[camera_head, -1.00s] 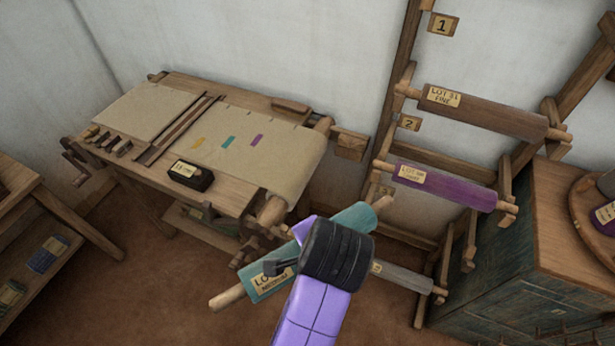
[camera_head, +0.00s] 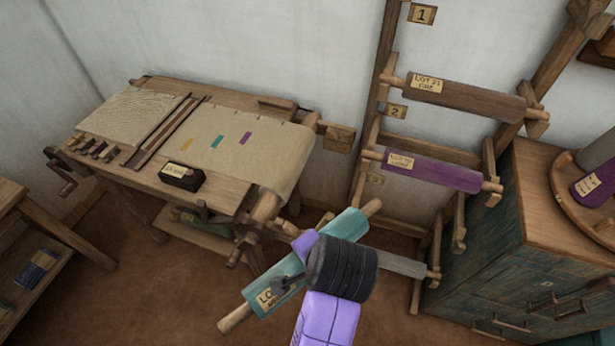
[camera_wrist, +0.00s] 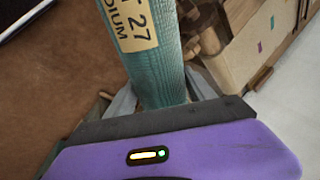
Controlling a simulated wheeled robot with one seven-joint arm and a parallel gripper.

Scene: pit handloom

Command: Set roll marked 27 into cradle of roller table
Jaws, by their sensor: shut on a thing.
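The teal roll (camera_head: 287,282) with wooden end rods is held by my gripper (camera_head: 298,272), slanting in the air in front of the table. In the wrist view the roll (camera_wrist: 155,75) runs up between my jaws (camera_wrist: 158,100), and its tag (camera_wrist: 133,25) reads 27 and "DIUM". My gripper is shut on the roll. The roller table (camera_head: 225,205) stands to the left, with cream cloth draped over its right end. A wooden roller (camera_head: 266,207) sits at that end. The cradle's seats cannot be told clearly; the roll is apart from the table.
A wall rack at the right holds a brown roll (camera_head: 465,99), a purple roll (camera_head: 432,171) and a grey roll (camera_head: 398,264) low behind my arm. A cabinet (camera_head: 560,180) stands at the far right. A dark block (camera_head: 182,177) lies on the table.

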